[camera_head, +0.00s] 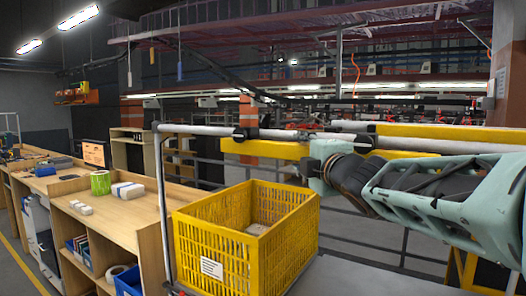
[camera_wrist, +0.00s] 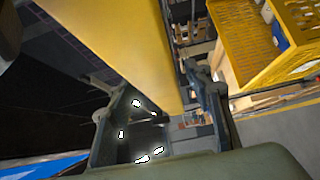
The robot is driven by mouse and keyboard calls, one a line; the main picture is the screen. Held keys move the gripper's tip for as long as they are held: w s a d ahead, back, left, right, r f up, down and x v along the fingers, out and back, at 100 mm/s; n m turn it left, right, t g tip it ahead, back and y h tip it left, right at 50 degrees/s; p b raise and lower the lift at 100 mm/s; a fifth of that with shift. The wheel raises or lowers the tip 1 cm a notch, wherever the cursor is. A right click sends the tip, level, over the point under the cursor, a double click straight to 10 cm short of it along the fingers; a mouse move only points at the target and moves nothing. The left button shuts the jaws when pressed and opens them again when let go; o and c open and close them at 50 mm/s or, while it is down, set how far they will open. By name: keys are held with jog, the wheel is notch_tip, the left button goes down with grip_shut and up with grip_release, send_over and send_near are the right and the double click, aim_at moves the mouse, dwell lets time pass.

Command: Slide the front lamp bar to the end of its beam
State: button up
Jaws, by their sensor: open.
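A long yellow bar (camera_head: 262,150), which I take to be the front lamp bar, hangs level just below a thin pale rail (camera_head: 195,130). Black clamps (camera_head: 240,134) sit on that rail, which seems to be its beam. My gripper (camera_head: 318,168) is at the yellow bar's middle, hiding part of it. In the wrist view the yellow bar (camera_wrist: 125,48) runs down from the top between my open fingers (camera_wrist: 160,95). I cannot tell whether either finger touches it. The bar's right part is partly hidden by my arm.
A second yellow bar (camera_head: 450,136) lies farther back. A yellow crate (camera_head: 240,245) stands below my gripper; it also shows in the wrist view (camera_wrist: 285,65). A post (camera_head: 162,200) holds the rail's left end. Wooden benches (camera_head: 125,225) stand at left.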

jog(key=shift+w+a, duration=0.1)
jog(key=shift+w, duration=0.7)
grip_shut()
